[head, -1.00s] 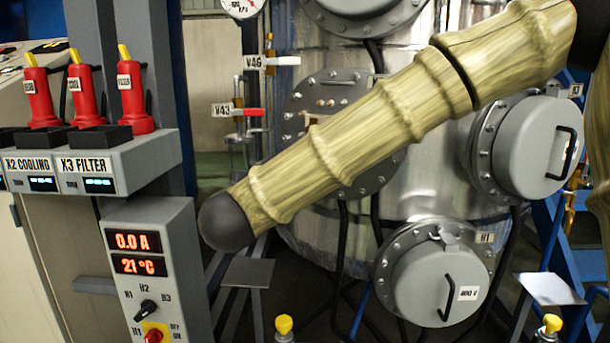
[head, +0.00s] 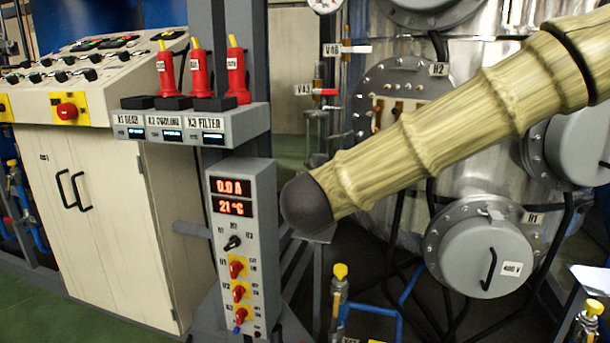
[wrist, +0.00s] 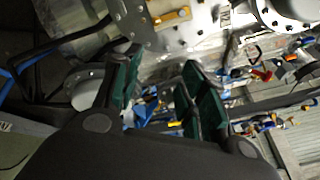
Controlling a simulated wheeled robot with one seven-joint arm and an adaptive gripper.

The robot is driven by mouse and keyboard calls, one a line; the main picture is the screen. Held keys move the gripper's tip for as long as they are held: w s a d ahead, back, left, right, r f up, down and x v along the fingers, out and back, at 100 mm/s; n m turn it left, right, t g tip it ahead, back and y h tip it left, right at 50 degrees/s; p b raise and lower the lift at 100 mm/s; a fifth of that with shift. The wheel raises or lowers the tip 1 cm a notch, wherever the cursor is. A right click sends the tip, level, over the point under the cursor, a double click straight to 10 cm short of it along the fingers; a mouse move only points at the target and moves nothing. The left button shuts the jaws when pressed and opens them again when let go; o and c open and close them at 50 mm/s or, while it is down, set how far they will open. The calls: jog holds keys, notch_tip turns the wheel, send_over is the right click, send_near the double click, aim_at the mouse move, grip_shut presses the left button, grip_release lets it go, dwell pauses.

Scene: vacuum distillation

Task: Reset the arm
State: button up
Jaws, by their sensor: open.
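My gripper (wrist: 160,100) shows in the wrist view with its two green-padded fingers apart and nothing between them. Beyond the fingers are blurred small parts and the metal of the vessel. In the head view my bamboo-like arm reaches in from the right edge toward the middle, ending in a dark rounded joint. My gripper does not show in the head view.
A grey control box (head: 246,270) with a 0.0 A and 21 °C display stands left of my arm's dark end. Three red plugs (head: 200,75) stand above it. The steel vessel (head: 395,205) is behind my arm. A cabinet (head: 105,215) stands at left.

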notch_tip(320, 180, down, 29)
jog(key=w+a+n+y, duration=0.1)
jog(key=w+n+y, duration=0.2)
jog(key=n+y, duration=0.7)
jog(key=s+d+f+n+g, duration=0.15)
jog(key=s+f+n, duration=0.25)
jog(key=f, duration=0.5)
jog(key=s+a+f+n+g, duration=0.15)
jog(key=s+f+n, duration=0.25)
jog(key=f, duration=0.4)
jog(key=s+d+f+n+g, duration=0.2)
jog(key=s+f+n, duration=0.25)
jog(key=f, duration=0.45)
jog(key=s+d+f+n+g+y, duration=0.1)
jog(key=s+d+f+n+g, duration=0.3)
jog(key=s, duration=0.6)
jog(key=s+f+n+g, duration=0.2)
jog(key=s+f, duration=0.5)
jog(key=s, duration=0.2)
jog(key=s+d+f+n+g+y, duration=0.1)
jog(key=s+d+f+n+g, duration=0.25)
jog(key=s, duration=0.65)
notch_tip(320, 180, up, 25)
jog(key=p, duration=2.6)
jog(key=shift+s+a+t, duration=0.35)
jog(key=shift+t, duration=0.1)
